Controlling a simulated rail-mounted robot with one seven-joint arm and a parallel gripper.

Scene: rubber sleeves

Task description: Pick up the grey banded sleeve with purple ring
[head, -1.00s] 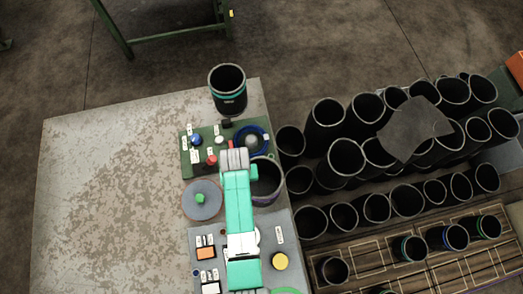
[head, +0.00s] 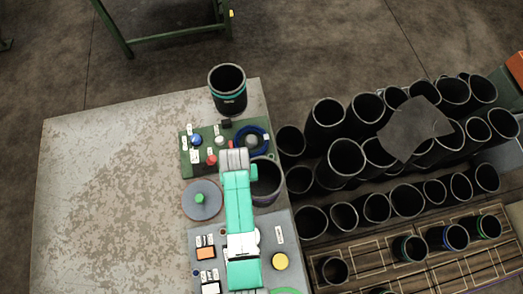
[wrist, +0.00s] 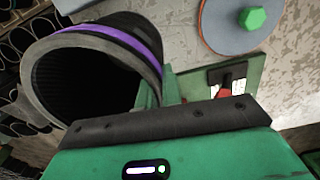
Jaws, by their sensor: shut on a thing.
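The grey banded sleeve with the purple ring (head: 268,192) stands beside my arm at the right edge of the table in the head view, partly covered by the arm. In the wrist view the sleeve (wrist: 88,42) fills the upper left, its dark mouth facing the camera and the purple band just behind the rim. My gripper (wrist: 161,88) is shut on the sleeve's wall, with one green finger inside the mouth and one outside. The fingertips are partly hidden by the wall and are covered by my arm in the head view.
A black sleeve with a teal band (head: 229,98) stands at the table's back corner. A grey disc with a green knob (head: 202,201) and a green board (head: 189,165) with small parts lie close by. Several dark sleeves crowd the right. The table's left (head: 110,190) is clear.

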